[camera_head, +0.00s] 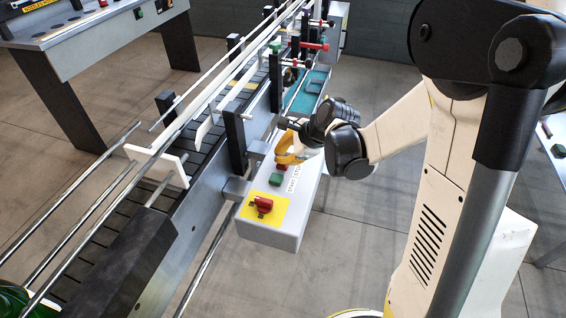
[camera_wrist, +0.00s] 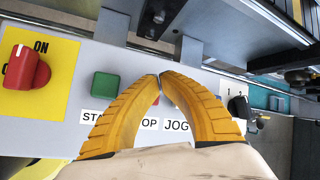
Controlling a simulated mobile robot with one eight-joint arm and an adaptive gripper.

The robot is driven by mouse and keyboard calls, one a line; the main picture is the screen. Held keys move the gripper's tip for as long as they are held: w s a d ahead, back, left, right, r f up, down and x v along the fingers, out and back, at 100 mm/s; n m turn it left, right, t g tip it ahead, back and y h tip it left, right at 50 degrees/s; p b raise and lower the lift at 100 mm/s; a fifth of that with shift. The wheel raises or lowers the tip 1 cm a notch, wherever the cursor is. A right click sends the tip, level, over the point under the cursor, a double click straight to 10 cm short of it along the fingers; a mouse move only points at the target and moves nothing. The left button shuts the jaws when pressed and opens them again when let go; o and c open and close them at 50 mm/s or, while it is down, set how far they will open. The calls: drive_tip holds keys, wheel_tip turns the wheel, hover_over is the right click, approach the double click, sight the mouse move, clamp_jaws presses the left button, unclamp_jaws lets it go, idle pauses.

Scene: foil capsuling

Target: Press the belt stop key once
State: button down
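The control box (camera_head: 262,228) is fixed beside the conveyor and carries the keys. In the head view the red stop key (camera_head: 282,167) shows just below my gripper (camera_head: 281,157), behind the green start key (camera_head: 275,180). In the wrist view my gripper (camera_wrist: 160,76) has its two yellow fingers curved together, tips meeting, holding nothing. The fingers cover most of the stop key and part of its STOP label (camera_wrist: 149,123); a little red shows between them. The green start key (camera_wrist: 105,86) lies left of the fingers. I cannot tell whether the tips touch the panel.
A red rotary switch (camera_wrist: 25,68) on a yellow plate (camera_wrist: 50,45) sits left of the start key. The JOG label (camera_wrist: 177,125) and a black selector (camera_wrist: 238,106) lie to the right. The conveyor (camera_head: 120,215) with rails and posts runs close alongside.

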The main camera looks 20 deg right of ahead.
drive_tip(key=shift+f, duration=0.25)
drive_tip(key=shift+r, duration=0.15)
idle(0.3)
drive_tip(key=shift+r+p, duration=0.6)
drive_tip(key=shift+r, duration=0.25)
drive_tip(key=shift+r+p, duration=1.9)
drive_tip(key=shift+r, duration=0.6)
